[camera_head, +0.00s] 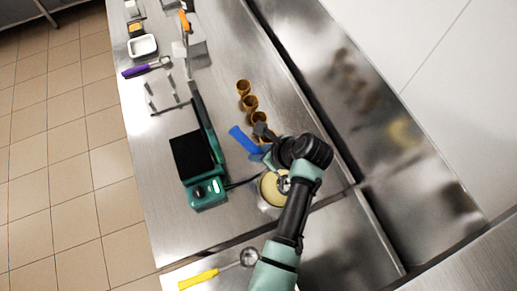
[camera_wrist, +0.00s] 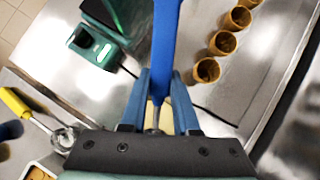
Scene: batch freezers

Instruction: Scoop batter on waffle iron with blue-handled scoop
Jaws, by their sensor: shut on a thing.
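The blue-handled scoop (camera_head: 240,138) is in my gripper (camera_head: 262,152). In the wrist view its blue handle (camera_wrist: 165,45) runs up between the two fingers of my gripper (camera_wrist: 160,95), which are shut on it. The scoop's head is mostly hidden by the gripper. A round bowl of pale yellow batter (camera_head: 270,190) stands just below the gripper in the head view, partly covered by my arm. The waffle iron (camera_head: 192,155), dark green with a black plate, stands open to the left, its lid upright. Its control box (camera_wrist: 95,46) shows in the wrist view.
Several brown waffle cones (camera_head: 249,102) stand in a row beyond the gripper. A yellow-handled scoop (camera_head: 200,279) lies near the front. A purple-handled scoop (camera_head: 140,69) and a white tray (camera_head: 143,46) are at the far end. Bare steel counter surrounds the iron.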

